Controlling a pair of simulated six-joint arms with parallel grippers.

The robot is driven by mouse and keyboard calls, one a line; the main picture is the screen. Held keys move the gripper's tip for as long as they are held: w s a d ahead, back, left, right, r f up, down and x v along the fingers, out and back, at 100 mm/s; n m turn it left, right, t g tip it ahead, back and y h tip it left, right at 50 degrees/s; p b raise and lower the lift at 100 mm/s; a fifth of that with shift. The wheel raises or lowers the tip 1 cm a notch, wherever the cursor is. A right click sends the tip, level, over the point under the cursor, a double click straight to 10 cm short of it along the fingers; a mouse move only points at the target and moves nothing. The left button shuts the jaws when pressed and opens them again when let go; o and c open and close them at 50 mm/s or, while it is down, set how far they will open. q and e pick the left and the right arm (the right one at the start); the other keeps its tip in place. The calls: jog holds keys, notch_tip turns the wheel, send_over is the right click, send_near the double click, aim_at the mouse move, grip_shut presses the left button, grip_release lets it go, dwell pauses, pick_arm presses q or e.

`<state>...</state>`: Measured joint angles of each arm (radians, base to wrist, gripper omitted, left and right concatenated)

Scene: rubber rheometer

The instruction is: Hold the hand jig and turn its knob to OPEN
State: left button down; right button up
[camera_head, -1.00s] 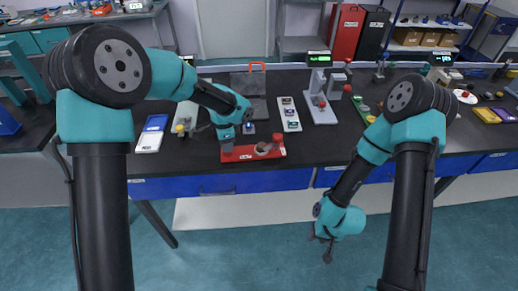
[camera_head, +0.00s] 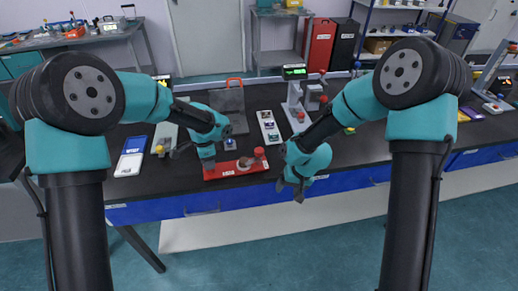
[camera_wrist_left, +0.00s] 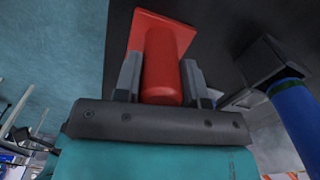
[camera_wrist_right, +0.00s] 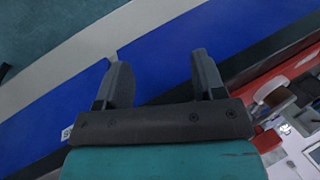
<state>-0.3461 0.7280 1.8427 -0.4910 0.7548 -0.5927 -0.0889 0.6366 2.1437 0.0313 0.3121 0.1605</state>
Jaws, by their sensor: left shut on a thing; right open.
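The hand jig (camera_head: 234,171) is a flat red plate at the front edge of the dark bench. It has a red post at its left end, a round greyish part in the middle and a red knob (camera_head: 259,153) at its right end. My left gripper (camera_head: 208,166) is shut on the left post, and the left wrist view shows the red post (camera_wrist_left: 162,75) between its fingers. My right gripper (camera_head: 298,193) is open and empty at the bench's front edge, right of the jig and apart from it. In the right wrist view the jig (camera_wrist_right: 283,82) shows at the right.
A white-framed tray (camera_head: 131,156) lies left of the jig. A white strip with dark items (camera_head: 268,128) lies behind it. A grey panel with an orange handle (camera_head: 229,100) and a grey stand with red knobs (camera_head: 298,110) are further back. Blue drawer fronts (camera_head: 200,204) lie below the edge.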

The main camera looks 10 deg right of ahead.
jog(key=w+a+r, duration=0.2)
jog(key=w+r, duration=0.1)
jog(key=r, duration=0.4)
jog(key=w+a+r, duration=0.2)
jog(key=w+r, duration=0.1)
jog(key=r, duration=0.4)
notch_tip(320, 180, up, 8)
jog(key=h, duration=0.4)
send_over(259, 150)
jog(key=shift+f+m+g, duration=0.2)
jog(key=shift+m+g, duration=0.1)
jog(key=shift+m, duration=0.1)
jog(key=shift+f, duration=0.15)
notch_tip(259, 150, down, 12)
jog(key=shift+r, duration=0.1)
jog(key=c, duration=0.9)
